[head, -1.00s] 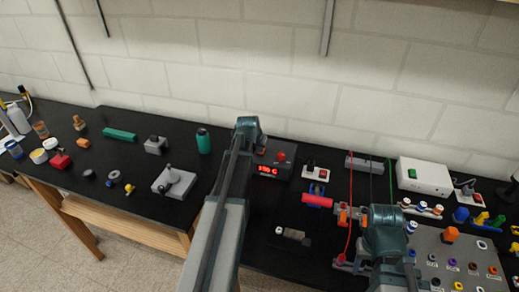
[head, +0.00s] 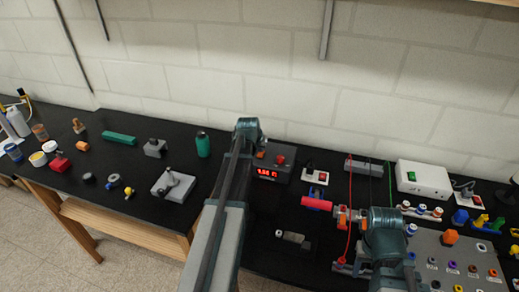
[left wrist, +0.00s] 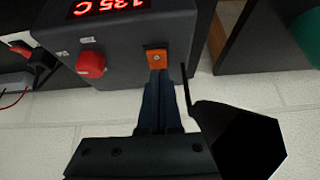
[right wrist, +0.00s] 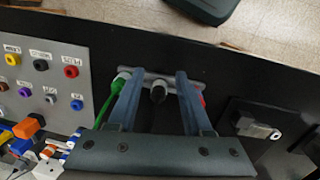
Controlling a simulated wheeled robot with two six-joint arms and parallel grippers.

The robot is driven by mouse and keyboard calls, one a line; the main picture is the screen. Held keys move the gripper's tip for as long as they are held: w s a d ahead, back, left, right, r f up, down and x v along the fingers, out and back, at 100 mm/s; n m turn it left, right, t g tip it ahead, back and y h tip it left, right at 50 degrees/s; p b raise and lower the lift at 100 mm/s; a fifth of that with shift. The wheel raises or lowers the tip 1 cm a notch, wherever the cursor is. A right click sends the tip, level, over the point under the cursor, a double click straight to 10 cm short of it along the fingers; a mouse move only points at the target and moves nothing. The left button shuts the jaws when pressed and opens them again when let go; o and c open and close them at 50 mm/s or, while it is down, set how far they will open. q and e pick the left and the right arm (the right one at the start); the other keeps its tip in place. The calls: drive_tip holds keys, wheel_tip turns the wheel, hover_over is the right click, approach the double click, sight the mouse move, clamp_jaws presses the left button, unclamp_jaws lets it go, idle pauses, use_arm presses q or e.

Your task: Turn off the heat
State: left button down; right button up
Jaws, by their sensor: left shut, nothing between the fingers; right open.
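A dark grey heater box (head: 285,176) with a lit red display (head: 266,173) and a red knob (head: 281,159) stands near the wall. In the left wrist view the display (left wrist: 108,7) reads about 135 C, and the red knob (left wrist: 91,64) sits beside an orange square switch (left wrist: 156,56). My left gripper (left wrist: 157,74) is shut and empty, its tips at the orange switch; whether they press it I cannot tell.
A green plug (right wrist: 105,105) is close by the right fingers. A labelled jack panel (head: 455,255), a white box with a green switch (head: 423,178) and a red cylinder (head: 316,203) crowd the right bench. A green bottle (head: 202,145) stands left of my left wrist.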

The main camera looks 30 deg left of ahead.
sight(260, 155)
use_arm(q)
drive_tip(key=shift+r, duration=0.1)
use_arm(e)
drive_tip(key=shift+r, duration=0.1)
use_arm(q)
drive_tip(key=shift+r+p, duration=0.5)
drive_tip(key=shift+p, duration=0.15)
use_arm(e)
drive_tip(key=shift+r, duration=0.5)
use_arm(q)
wheel_tip(260, 155, up, 3)
drive_tip(key=p, duration=0.3)
drive_tip(key=shift+r, duration=0.1)
drive_tip(key=s+d+r+p, duration=0.1)
drive_tip(key=s+r+p, duration=0.5)
drive_tip(key=s, duration=0.1)
drive_tip(key=shift+d+r+p, duration=0.3)
drive_tip(key=shift+p, duration=0.1)
use_arm(e)
wheel_tip(260, 155, up, 10)
drive_tip(key=shift+s+a, duration=0.15)
drive_tip(key=shift+a, duration=0.25)
drive_tip(key=shift+f, duration=0.15)
